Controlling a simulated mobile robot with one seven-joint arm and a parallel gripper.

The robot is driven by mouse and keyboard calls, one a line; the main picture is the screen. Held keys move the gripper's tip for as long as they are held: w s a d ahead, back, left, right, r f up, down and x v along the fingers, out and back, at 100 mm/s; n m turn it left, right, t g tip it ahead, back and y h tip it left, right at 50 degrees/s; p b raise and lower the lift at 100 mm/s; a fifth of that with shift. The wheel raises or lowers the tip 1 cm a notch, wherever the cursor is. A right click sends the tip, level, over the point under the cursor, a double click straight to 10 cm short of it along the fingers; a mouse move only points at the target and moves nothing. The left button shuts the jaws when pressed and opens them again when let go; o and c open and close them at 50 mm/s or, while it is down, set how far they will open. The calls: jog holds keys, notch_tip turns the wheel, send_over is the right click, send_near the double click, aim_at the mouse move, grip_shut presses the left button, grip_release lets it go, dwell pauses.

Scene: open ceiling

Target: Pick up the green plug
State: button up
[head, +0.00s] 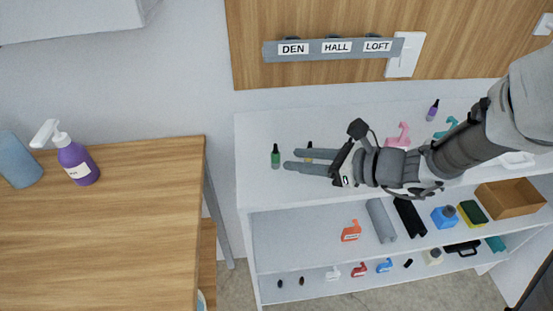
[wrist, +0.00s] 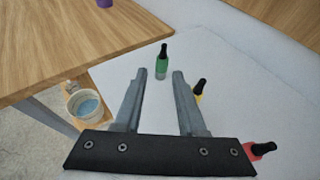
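The green plug (head: 276,157) looks like a small green bottle with a black top. It stands upright on the white shelf unit's top (head: 255,190), near its left end. It also shows in the wrist view (wrist: 162,62), just beyond the fingertips and roughly between their lines. My gripper (head: 290,159) is open and empty, its two fingers pointing left toward the green plug. In the wrist view the gripper (wrist: 159,74) has a clear gap between its fingers. I see no contact with the plug.
A similar yellow piece (wrist: 199,88) stands close outside the right finger, and a red one (wrist: 262,149) is farther right. A wooden table (head: 100,220) with a purple spray bottle (head: 76,161) is at left. A labelled rail (head: 330,48) hangs behind.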

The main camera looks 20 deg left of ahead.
aim_at(279, 155)
jog(key=x, duration=0.3)
jog(key=b+x, duration=0.1)
jog(key=x, duration=0.2)
jog(key=shift+w+a, duration=0.2)
jog(key=shift+a, duration=0.2)
jog(key=shift+r, duration=0.1)
grip_shut()
